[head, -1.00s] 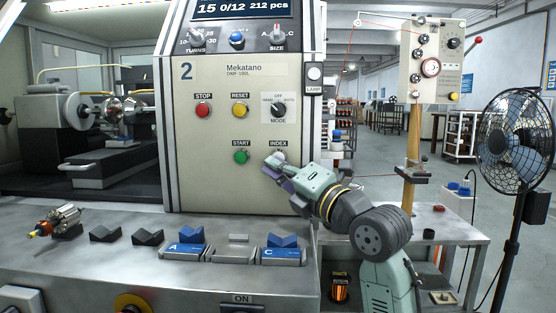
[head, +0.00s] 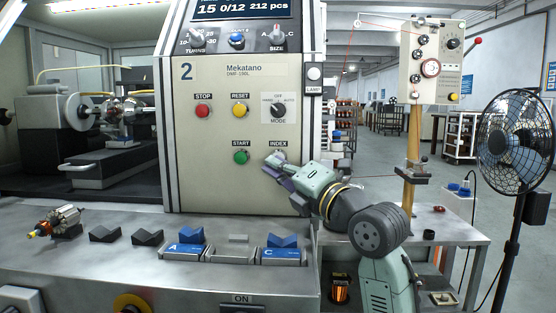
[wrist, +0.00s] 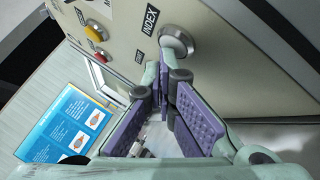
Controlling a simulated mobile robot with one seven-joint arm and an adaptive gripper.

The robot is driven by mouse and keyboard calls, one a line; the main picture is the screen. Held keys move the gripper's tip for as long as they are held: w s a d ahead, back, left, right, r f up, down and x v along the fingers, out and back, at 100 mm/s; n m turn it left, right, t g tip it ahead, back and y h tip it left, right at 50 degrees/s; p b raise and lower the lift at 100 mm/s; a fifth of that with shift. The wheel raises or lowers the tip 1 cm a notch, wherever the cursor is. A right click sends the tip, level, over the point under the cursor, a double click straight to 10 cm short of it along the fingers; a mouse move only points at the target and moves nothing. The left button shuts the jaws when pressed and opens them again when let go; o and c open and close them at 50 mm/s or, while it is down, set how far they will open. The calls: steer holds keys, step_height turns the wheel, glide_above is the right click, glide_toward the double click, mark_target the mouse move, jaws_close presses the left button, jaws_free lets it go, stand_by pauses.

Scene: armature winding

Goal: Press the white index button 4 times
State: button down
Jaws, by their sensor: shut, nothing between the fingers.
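The white INDEX button (wrist: 174,41) sits in a metal ring on the beige panel, under its INDEX label, in the wrist view. In the wrist view the tips of my gripper (wrist: 166,72) are at the lower edge of the button. I cannot tell whether they touch it.
The green START button (head: 241,157) is left of my gripper, with red STOP (head: 203,111), yellow RESET (head: 239,110) and the MODE knob (head: 278,110) above. Below, blue and grey holders stand on the metal bench (head: 150,275). A fan (head: 515,130) stands at right.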

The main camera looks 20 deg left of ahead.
steer(key=shift+s+d+b, duration=0.25)
steer(key=shift+s+b, duration=0.2)
steer(key=shift+s, duration=0.35)
steer(key=shift+f+b, duration=0.15)
steer(key=shift+b, duration=0.15)
steer(key=shift+w+a, duration=0.15)
steer(key=shift+w, duration=0.25)
steer(key=shift+w+a, duration=0.1)
steer(key=shift+w, duration=0.3)
stand_by(0.8)
steer(key=shift+s, duration=0.1)
steer(key=shift+s+d+b, duration=0.25)
steer(key=shift+s+b, duration=0.3)
steer(key=shift+s, duration=0.2)
